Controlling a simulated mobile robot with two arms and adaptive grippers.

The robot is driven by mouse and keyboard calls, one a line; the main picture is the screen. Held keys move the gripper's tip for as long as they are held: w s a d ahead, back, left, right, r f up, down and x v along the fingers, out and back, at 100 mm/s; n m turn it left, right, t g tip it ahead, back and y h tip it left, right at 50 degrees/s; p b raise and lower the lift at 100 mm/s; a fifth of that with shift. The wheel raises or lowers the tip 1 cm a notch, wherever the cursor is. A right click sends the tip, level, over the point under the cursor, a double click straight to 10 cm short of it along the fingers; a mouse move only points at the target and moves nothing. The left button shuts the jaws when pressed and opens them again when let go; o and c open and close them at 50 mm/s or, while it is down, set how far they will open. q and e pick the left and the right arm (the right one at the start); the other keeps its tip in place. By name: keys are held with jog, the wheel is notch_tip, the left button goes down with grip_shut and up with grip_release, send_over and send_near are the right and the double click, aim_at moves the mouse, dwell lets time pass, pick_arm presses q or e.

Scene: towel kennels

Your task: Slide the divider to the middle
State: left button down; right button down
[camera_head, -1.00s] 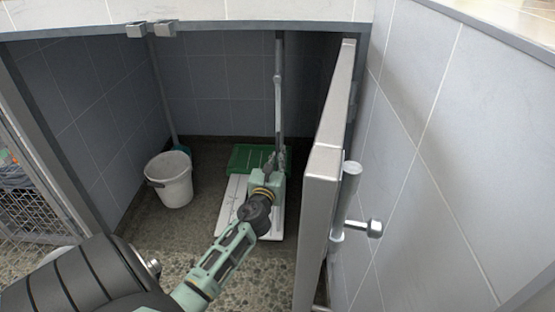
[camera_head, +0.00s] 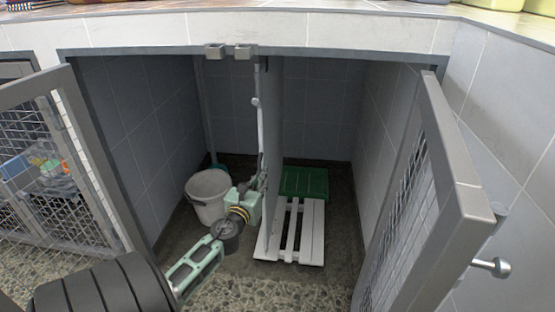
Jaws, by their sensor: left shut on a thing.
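The divider (camera_head: 273,120) is a thin upright grey panel inside the open kennel. It stands near the middle of the opening, over the left part of a white slatted board. My left gripper (camera_head: 260,190) is shut on the divider's front edge, low down; its fingertips are partly hidden. My right gripper is not in view.
A white bucket (camera_head: 205,196) stands left of the divider, close to my left gripper. The white slatted board (camera_head: 313,232) and a green board (camera_head: 305,183) lie on the floor at right. A mesh door (camera_head: 440,180) stands open on the right.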

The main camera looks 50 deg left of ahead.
pick_arm(q)
jog(key=shift+s+a+f+b, duration=0.1)
jog(key=shift+s+a+b, duration=0.2)
jog(key=shift+s+a, duration=1.15)
jog(key=shift+w+a, duration=0.15)
jog(key=c, duration=1.8)
grip_release()
jog(key=shift+a, duration=0.1)
jog(key=v, duration=1.2)
